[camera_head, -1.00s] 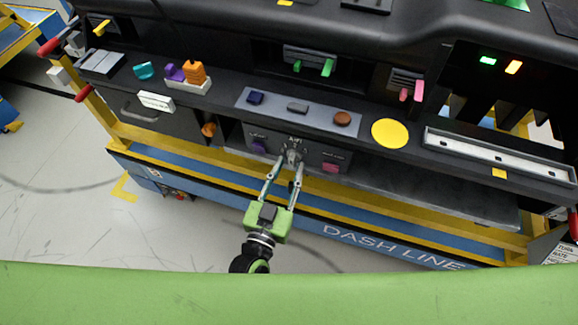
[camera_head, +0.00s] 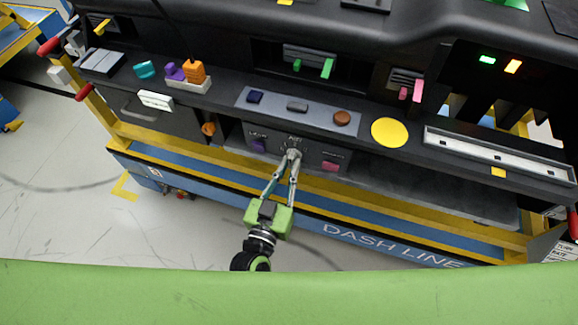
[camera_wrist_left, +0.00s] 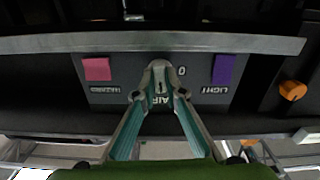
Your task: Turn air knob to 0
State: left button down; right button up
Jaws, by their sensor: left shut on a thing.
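The air knob (camera_wrist_left: 159,76) is a grey knob on the dark panel below the dashboard ledge, between a purple LIGHT switch (camera_wrist_left: 227,69) and a pink HAZARDS switch (camera_wrist_left: 97,69). In the left wrist view, a 0 mark shows beside the knob and the word AIR shows between my fingers. My left gripper (camera_head: 291,155) is shut on the air knob, with a fingertip on either side of it. In the head view the fingertips hide most of the knob. My right gripper is not in view.
An orange knob (camera_head: 208,129) sits left of the panel. Above it, the ledge carries a strip with blue, grey and brown buttons (camera_head: 298,107) and a yellow disc (camera_head: 390,132). A yellow and blue frame (camera_head: 330,205) runs below. The floor at left is clear.

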pick_arm(q)
jog(key=n, duration=0.4)
jog(key=shift+r, duration=0.1)
jog(key=n, duration=0.4)
jog(key=shift+d+n, duration=0.1)
jog(key=shift+n, duration=0.2)
jog(key=n, duration=0.3)
jog(key=shift+n, duration=0.3)
jog(key=n+b, duration=0.1)
jog(key=n, duration=0.3)
jog(key=shift+n, duration=0.3)
jog(key=c, duration=2.1)
grip_release()
jog(key=shift+s, duration=0.1)
